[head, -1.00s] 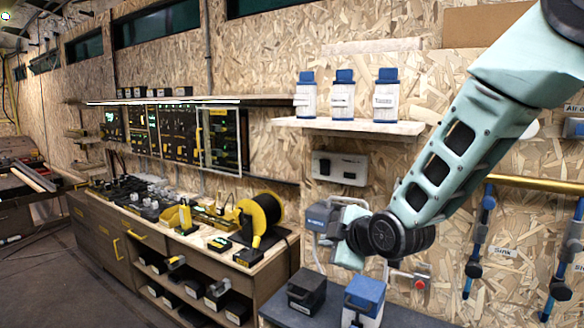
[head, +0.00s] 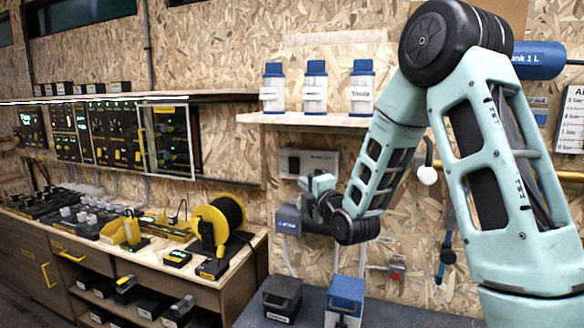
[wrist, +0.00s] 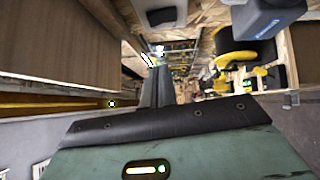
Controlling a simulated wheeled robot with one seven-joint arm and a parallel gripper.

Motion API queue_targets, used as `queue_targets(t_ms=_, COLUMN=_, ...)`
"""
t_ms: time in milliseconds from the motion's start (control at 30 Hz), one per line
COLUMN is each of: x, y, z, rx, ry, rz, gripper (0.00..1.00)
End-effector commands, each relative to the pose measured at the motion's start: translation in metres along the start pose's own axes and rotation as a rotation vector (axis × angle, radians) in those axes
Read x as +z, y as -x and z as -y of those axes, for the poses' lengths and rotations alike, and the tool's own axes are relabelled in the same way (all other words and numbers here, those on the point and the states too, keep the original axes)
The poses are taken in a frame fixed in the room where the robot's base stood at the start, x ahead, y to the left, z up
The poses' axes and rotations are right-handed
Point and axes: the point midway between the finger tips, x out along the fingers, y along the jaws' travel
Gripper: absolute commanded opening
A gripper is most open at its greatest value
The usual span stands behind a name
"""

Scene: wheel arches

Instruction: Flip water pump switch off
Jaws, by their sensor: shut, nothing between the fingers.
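A pale switch panel (head: 318,157) is on the wood-chip wall below the bottle shelf. A dark switch (head: 294,164) shows on its left part. Its label is too small to read, and I cannot tell which way the switch is set. My gripper (head: 308,184) is just below the panel, close to its lower edge; I cannot tell whether it touches it. In the wrist view my gripper's dark fingers (wrist: 161,86) are together with nothing between them. A dark piece on a pale plate at the top of that view may be the switch.
A grey-blue box (head: 289,219) is on the wall under my gripper. A shelf (head: 345,122) with blue-capped bottles (head: 314,87) juts out above the panel. A black box (head: 282,298) and a blue-topped box (head: 345,298) stand on the dark counter below. A yellow reel (head: 218,223) is left.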

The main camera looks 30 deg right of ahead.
Motion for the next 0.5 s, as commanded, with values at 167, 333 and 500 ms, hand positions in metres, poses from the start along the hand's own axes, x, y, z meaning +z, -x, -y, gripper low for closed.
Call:
queue_targets(t_ms=167, x=0.000, y=-0.015, z=-0.002, rx=0.001, ry=-0.002, rz=0.000, gripper=0.00)
queue_targets(t_ms=333, x=0.000, y=-0.047, z=-0.003, rx=0.000, ry=-0.003, rz=0.000, gripper=0.00)
queue_targets(t_ms=500, x=0.001, y=-0.082, z=-0.003, rx=-0.002, ry=-0.004, rz=0.001, gripper=0.00)
